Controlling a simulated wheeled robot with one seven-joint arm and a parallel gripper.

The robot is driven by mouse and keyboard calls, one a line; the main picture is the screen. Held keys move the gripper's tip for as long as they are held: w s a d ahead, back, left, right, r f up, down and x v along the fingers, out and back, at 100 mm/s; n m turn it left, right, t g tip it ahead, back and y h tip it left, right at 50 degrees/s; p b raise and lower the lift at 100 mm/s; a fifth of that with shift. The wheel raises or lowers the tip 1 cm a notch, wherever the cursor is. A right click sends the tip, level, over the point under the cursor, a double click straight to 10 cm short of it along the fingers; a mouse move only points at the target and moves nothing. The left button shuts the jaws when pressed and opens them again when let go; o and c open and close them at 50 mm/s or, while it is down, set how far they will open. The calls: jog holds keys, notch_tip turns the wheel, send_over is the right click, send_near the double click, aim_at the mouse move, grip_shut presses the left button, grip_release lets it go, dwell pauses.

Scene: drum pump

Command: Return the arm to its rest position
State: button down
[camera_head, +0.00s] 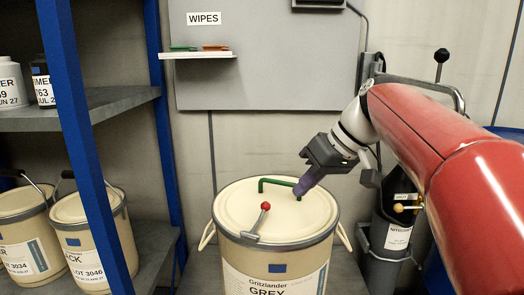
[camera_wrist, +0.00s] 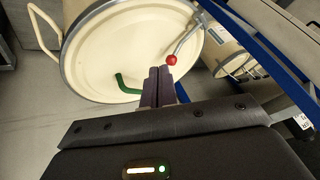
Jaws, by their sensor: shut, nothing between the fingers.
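My gripper (camera_head: 299,193) is shut and empty, its purple fingers pointing down over the lid of the grey-label drum (camera_head: 272,262). In the wrist view the shut fingers (camera_wrist: 159,72) point toward the lid (camera_wrist: 112,52). A green bent handle (camera_head: 275,181) stands on the lid, and the fingertips overlap its right end in the head view; I cannot tell whether they touch. The green handle also shows beside the fingers in the wrist view (camera_wrist: 126,84). My red and white arm reaches in from the right. A lever with a red knob (camera_head: 265,206) stands at the lid's front.
A blue-framed shelf (camera_head: 75,100) with cans and pails stands at the left. A wall panel (camera_head: 285,65) with a small shelf (camera_head: 198,55) is behind. A dark cylinder (camera_head: 390,235) labelled nitrogen and a black-knobbed lever (camera_head: 441,56) are at the right, close to my arm.

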jog(key=s+d+f+m+t+h, duration=0.1)
jog(key=s+d+f+m+h, duration=0.2)
jog(key=s+f, duration=0.6)
jog(key=s+d+f+m+t+h, duration=0.1)
jog(key=s+d+f+m+h, duration=0.2)
jog(key=s+f, duration=0.6)
jog(key=shift+s+f+m+t, duration=0.15)
jog(key=shift+s+m+t, duration=0.2)
jog(key=shift+s, duration=0.25)
